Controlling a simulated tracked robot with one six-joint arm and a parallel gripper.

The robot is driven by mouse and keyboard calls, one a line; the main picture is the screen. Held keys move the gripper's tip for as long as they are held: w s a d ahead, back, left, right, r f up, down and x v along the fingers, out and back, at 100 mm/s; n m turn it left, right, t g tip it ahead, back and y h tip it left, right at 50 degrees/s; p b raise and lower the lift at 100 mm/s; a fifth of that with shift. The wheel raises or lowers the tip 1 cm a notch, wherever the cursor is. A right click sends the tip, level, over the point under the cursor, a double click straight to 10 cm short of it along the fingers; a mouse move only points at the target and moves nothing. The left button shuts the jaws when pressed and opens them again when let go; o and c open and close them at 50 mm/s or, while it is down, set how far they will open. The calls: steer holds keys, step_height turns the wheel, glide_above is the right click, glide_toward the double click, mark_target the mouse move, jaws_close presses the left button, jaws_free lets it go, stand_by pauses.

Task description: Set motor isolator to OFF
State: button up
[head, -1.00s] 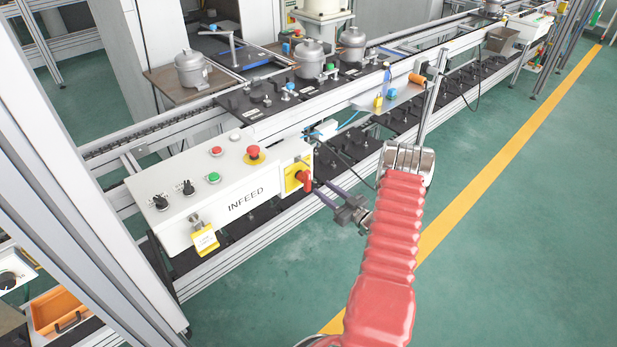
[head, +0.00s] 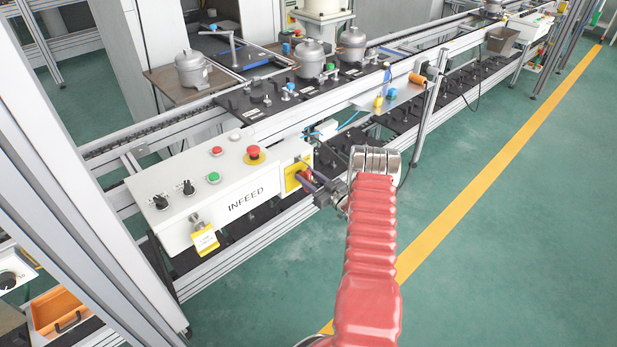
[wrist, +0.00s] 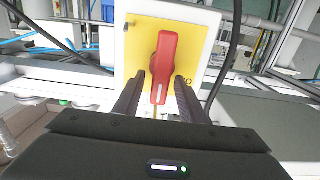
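The motor isolator is a red rotary handle (wrist: 165,66) on a yellow plate (wrist: 138,35), on the end of the white INFEED control box (head: 243,211). In the wrist view the handle stands nearly upright, tilted slightly. My gripper (wrist: 161,92) is open, with one dark finger on each side of the handle's lower part. Small gaps seem to show between fingers and handle; I cannot tell whether they touch. In the head view my gripper (head: 311,187) reaches the box end from the right and hides most of the handle, with the yellow plate (head: 293,177) partly visible.
The conveyor rail runs behind. A dark cable (wrist: 235,45) hangs right of the isolator. Green floor is open to the right.

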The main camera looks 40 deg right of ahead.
steer(key=shift+c, duration=0.4)
jaws_close()
steer(key=shift+d, duration=0.15)
steer(key=shift+s, duration=0.1)
